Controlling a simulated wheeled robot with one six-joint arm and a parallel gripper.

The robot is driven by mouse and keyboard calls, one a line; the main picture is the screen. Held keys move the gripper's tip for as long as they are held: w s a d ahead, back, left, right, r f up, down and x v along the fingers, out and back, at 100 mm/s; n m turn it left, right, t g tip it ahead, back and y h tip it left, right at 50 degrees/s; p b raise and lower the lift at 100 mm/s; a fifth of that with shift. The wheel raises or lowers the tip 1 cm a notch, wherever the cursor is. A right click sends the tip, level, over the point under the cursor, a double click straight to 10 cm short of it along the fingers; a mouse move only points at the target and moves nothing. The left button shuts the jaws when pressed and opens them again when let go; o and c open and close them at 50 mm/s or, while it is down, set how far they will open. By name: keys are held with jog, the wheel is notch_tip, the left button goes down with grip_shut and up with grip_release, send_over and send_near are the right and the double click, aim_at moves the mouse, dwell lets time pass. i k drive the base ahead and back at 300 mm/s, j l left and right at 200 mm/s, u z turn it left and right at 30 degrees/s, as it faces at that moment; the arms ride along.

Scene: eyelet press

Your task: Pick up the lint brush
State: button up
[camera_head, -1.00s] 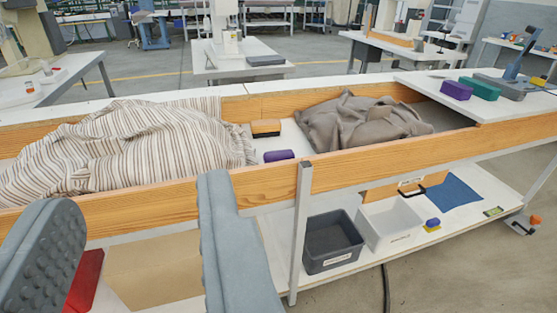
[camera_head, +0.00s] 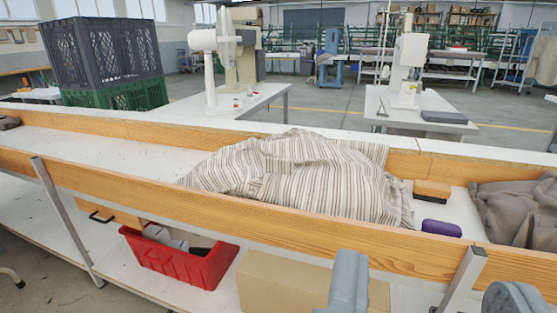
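A small block with a tan wooden side and a dark part (camera_head: 432,190) lies in the wooden-sided trough, between the striped cloth and the grey cloth. It may be the lint brush, but I cannot tell for sure. A purple block (camera_head: 441,228) lies nearer, close to the trough's front board. My gripper (camera_head: 430,292) shows at the bottom right as two grey fingers, spread apart with nothing held between them. It is in front of the trough, apart from both blocks.
Striped cloth (camera_head: 290,175) is heaped in the trough, with grey cloth (camera_head: 520,210) at the right. The front board (camera_head: 200,203) stands between me and the blocks. A red bin (camera_head: 180,262) and a cardboard box (camera_head: 285,285) sit below.

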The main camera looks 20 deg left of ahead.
aim_at(435, 227)
jog(key=i+l, duration=0.95)
jog(key=l, duration=0.15)
